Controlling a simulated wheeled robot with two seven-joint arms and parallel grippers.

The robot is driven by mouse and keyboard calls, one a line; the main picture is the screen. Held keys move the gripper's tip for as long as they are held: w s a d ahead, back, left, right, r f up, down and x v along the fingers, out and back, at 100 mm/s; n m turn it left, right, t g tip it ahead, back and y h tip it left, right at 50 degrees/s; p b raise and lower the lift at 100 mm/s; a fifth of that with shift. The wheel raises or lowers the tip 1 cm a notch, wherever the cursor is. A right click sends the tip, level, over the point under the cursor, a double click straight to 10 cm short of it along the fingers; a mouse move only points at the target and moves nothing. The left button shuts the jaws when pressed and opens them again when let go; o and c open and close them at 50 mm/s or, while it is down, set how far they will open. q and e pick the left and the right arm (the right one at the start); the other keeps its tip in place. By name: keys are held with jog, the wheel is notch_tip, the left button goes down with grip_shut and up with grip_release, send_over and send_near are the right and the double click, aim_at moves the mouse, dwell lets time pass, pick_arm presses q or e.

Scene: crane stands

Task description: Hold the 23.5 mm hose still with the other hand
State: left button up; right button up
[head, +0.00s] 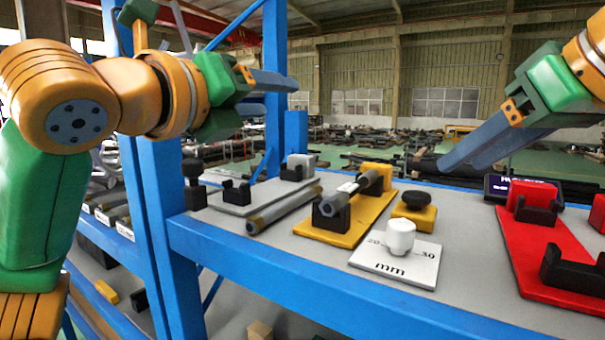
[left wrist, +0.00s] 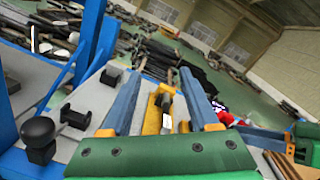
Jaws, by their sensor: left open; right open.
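A grey hose with a small white label (head: 343,194) lies in the black cradles of a yellow stand (head: 325,236) on the bench. A second grey hose with tan ends (head: 284,209) lies on the bench to its left. I cannot read a size on either. My left gripper (head: 291,82) is open and empty, raised above and behind the bench's left part. In the left wrist view its blue fingers (left wrist: 160,74) stand apart, with the yellow stand (left wrist: 152,116) seen between them, below. My right gripper (head: 458,163) is open and empty, above the bench's back right.
A white plate marked 20 to 30 mm (head: 405,268) with a white knob stands at the front. A yellow block with a black knob (head: 413,212) is behind it. A red stand (head: 520,265) is at right, a grey stand (head: 238,207) at left. A blue post (head: 275,100) rises near my left gripper.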

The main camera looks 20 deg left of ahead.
aim_at(344, 190)
pick_arm(q)
jog(key=d+f+m+g, duration=0.1)
jog(key=d+f+m, duration=0.1)
jog(key=f, duration=0.1)
jog(key=d+f+m+g, duration=0.2)
jog(key=d+f, duration=0.1)
jog(key=s+d+f+m+g, duration=0.1)
jog(key=d+f+m, duration=0.1)
jog(key=d+f, duration=0.1)
jog(key=shift+f+m+g, duration=0.4)
jog(key=shift+f, duration=0.1)
jog(key=x, duration=0.6)
jog(key=shift+w+a+f, duration=0.1)
jog(key=shift+w+f, duration=0.1)
jog(key=shift+w, duration=0.15)
jog(key=shift+s+a, duration=0.1)
jog(key=shift+s, duration=0.05)
grip_shut()
